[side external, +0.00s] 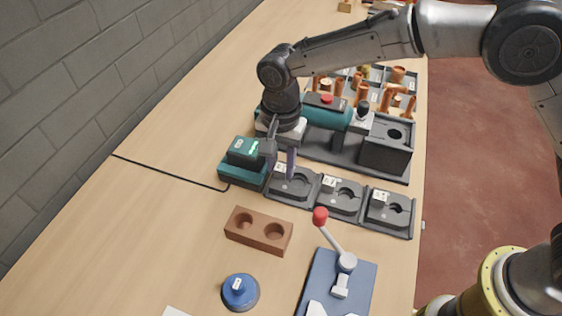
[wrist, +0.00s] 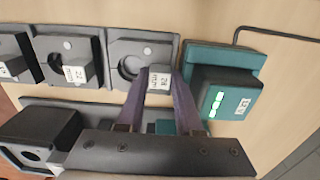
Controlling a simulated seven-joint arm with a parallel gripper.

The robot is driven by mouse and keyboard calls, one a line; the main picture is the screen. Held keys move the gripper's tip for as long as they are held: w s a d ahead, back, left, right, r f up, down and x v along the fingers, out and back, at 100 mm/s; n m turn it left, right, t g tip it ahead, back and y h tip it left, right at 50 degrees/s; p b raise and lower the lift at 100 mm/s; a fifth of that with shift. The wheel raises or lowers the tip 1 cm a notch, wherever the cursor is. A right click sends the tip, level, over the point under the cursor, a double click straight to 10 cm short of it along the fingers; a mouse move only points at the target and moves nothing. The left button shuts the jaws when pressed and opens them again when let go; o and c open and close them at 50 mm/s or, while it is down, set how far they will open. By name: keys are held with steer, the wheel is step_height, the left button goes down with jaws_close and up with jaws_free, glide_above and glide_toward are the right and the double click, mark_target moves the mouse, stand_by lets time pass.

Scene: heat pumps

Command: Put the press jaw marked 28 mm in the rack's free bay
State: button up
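The press jaw marked 28 mm (wrist: 128,67) is dark grey with a round opening and a raised tag block. It lies in the rack bay beside the teal charger; it also shows in the side view (side external: 297,187). My gripper (wrist: 162,80) points down over this bay, its two purple fingers on either side of the 28 mm block. They appear to touch the block, so the gripper looks shut on it. The rack (side external: 313,203) has three bays in a row. The other two hold similar dark jaws with white tags, one marked 22 (wrist: 60,58).
The teal charger (side external: 242,174) with a lit display stands right beside the bay. The press tool (side external: 337,117) and a dark box (side external: 387,150) lie behind the rack. A brown two-hole block (side external: 258,232), a blue disc (side external: 239,293) and a red-knobbed lever fixture (side external: 345,265) stand in front.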

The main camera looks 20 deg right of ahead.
steer(key=o, duration=0.5)
steer(key=shift+f, duration=0.1)
steer(key=shift+c, duration=0.2)
